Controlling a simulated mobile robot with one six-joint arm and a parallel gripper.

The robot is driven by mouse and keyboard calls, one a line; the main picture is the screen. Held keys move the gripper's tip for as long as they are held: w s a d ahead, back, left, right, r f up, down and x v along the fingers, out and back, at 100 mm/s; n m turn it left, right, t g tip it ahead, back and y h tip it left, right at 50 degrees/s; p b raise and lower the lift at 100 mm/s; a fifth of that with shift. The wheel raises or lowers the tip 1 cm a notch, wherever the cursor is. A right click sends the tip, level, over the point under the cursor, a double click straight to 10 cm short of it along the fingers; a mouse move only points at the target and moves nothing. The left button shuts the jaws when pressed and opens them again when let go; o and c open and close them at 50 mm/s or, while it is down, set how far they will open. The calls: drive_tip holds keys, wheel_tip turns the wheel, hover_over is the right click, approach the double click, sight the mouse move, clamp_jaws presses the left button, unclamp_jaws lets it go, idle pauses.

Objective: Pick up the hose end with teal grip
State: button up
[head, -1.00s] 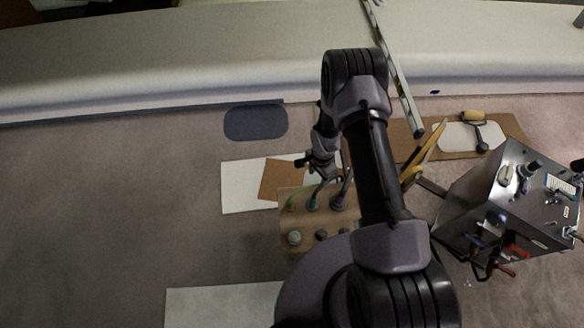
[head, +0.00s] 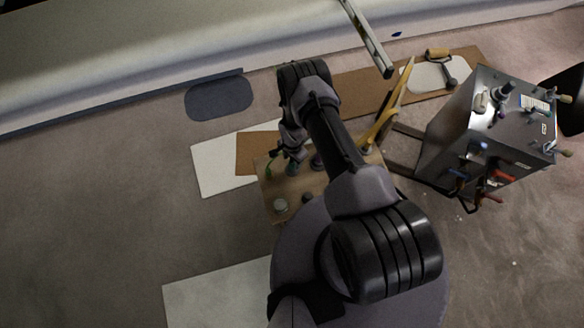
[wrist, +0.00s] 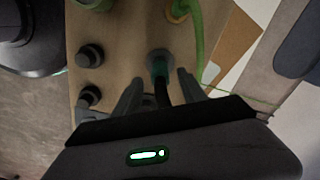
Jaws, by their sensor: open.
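A hose end with a teal grip (wrist: 158,63) stands in a wooden board (wrist: 120,50) in the wrist view, with a dark hose running from it toward my gripper. My gripper (wrist: 161,84) is open, with one finger on each side of the dark hose. I cannot tell whether either finger touches it. In the head view my gripper (head: 289,157) is low over the board (head: 268,203), and my arm hides much of the board there.
A bright green hose (wrist: 196,35) rises close to the right finger. Dark round fittings (wrist: 90,56) sit on the board to the left. A metal box (head: 480,135) with valves and handles stands at the right. Carpet at the left is clear.

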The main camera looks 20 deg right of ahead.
drive_tip(key=shift+r, duration=0.1)
drive_tip(key=shift+c, duration=0.2)
clamp_jaws()
idle(1.1)
